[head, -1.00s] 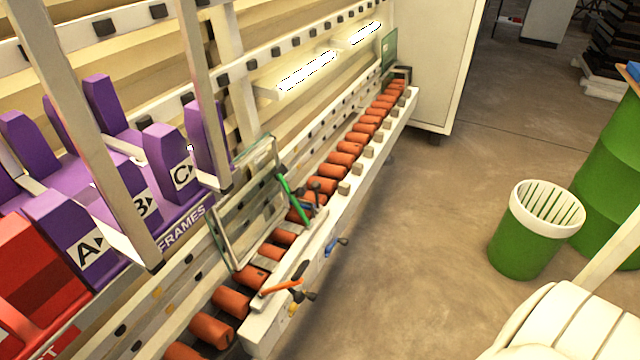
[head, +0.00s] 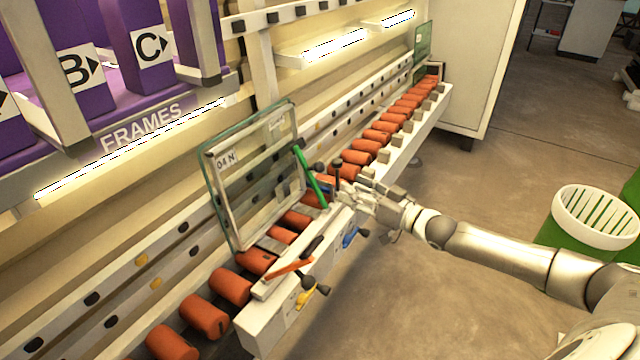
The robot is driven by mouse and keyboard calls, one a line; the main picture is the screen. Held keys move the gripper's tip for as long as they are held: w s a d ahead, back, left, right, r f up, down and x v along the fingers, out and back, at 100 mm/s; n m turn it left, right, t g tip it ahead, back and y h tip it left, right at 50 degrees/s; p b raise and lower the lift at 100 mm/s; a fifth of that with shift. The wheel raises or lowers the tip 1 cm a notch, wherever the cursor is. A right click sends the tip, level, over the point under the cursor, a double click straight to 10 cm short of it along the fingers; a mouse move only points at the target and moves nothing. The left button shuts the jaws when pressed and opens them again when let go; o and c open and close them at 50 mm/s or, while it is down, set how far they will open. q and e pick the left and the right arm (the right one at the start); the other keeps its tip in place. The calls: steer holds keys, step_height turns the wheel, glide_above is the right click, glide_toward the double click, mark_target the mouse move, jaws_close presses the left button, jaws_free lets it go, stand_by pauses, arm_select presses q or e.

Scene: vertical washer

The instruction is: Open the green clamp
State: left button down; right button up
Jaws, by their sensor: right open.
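The green clamp (head: 311,176) is a slim green bar, tilted, at the right end of the glass pane on the roller conveyor. Dark knobs stand beside its lower end. My right gripper (head: 352,190) is open, just right of the clamp's lower end, over the conveyor's front rail; whether it touches the clamp or a knob cannot be told. The framed glass pane (head: 236,205) leans upright behind the clamp. My left gripper is not in view.
An orange clamp (head: 288,268) and yellow (head: 305,298) and blue (head: 350,237) handles are on the white front rail. Orange rollers (head: 205,316) run along the conveyor. A green bin with a white rim (head: 597,216) stands on the floor at right.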

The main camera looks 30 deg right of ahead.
mark_target(324, 169)
steer(key=shift+y, duration=0.3)
steer(key=w+a, duration=0.1)
steer(key=w, duration=0.2)
steer(key=w+a+r+b, duration=0.1)
steer(key=w+a, duration=0.1)
steer(key=w, duration=0.1)
steer(key=w+a+r, duration=0.1)
steer(key=w, duration=0.2)
steer(key=shift+a+r+b, duration=0.25)
steer(key=shift+a+b, duration=0.05)
steer(key=shift+a, duration=0.1)
steer(key=shift+w+a, duration=0.2)
steer(key=shift+w, duration=0.15)
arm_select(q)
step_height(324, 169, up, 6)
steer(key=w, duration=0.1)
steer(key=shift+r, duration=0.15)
arm_select(e)
jaws_close()
